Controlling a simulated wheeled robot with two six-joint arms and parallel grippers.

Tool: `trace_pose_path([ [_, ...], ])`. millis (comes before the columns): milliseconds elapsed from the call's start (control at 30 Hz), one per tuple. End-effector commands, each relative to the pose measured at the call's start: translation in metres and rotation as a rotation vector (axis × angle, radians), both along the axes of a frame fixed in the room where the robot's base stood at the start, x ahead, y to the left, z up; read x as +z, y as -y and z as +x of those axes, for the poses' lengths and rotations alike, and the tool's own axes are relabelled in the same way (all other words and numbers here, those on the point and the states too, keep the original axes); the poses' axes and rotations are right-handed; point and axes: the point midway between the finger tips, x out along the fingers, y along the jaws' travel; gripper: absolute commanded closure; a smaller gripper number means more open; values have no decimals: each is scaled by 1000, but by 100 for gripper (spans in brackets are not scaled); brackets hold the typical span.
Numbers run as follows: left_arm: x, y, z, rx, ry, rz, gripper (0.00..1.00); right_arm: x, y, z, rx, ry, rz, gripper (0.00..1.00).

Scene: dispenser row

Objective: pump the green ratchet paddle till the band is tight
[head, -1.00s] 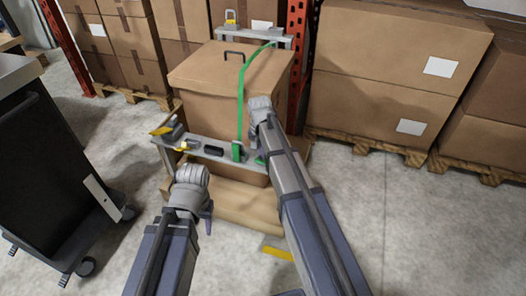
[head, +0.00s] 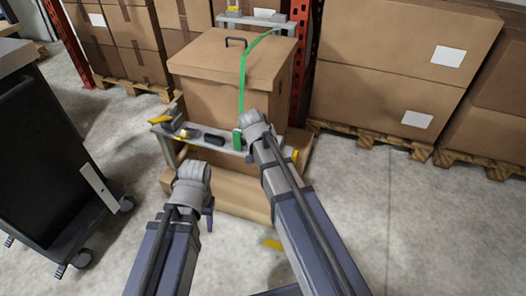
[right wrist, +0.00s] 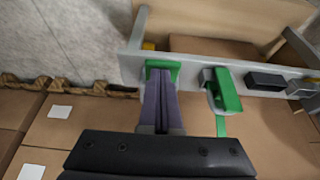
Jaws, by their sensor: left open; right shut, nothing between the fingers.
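The green band (head: 242,85) runs over the lid of a large cardboard box (head: 215,98) and down its front to a grey rail (head: 165,130). At its lower end is a green ratchet part (head: 238,139); the right wrist view shows it as a long green piece (right wrist: 228,92). My right gripper (right wrist: 161,74) is shut and empty, its tips at a second green piece (right wrist: 173,66) beside it. Contact is unclear, as is which piece is the paddle. In the head view my right arm hides these fingers. My left gripper (head: 208,216) is open, in front of the rail, apart from it.
A black part (head: 208,139) and yellow-ended parts (head: 158,119) sit along the rail's left. A dark cart (head: 50,150) stands at left. Stacked cartons on pallets (head: 400,65) stand at back right. The floor at right is clear.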

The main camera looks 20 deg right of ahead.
Motion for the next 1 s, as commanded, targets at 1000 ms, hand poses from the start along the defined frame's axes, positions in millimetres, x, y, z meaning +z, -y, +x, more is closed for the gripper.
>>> trace_pose_path([
  [1000,3,0,0,-3,0,-2,51,8,-2,-3,0,47,-31,100],
])
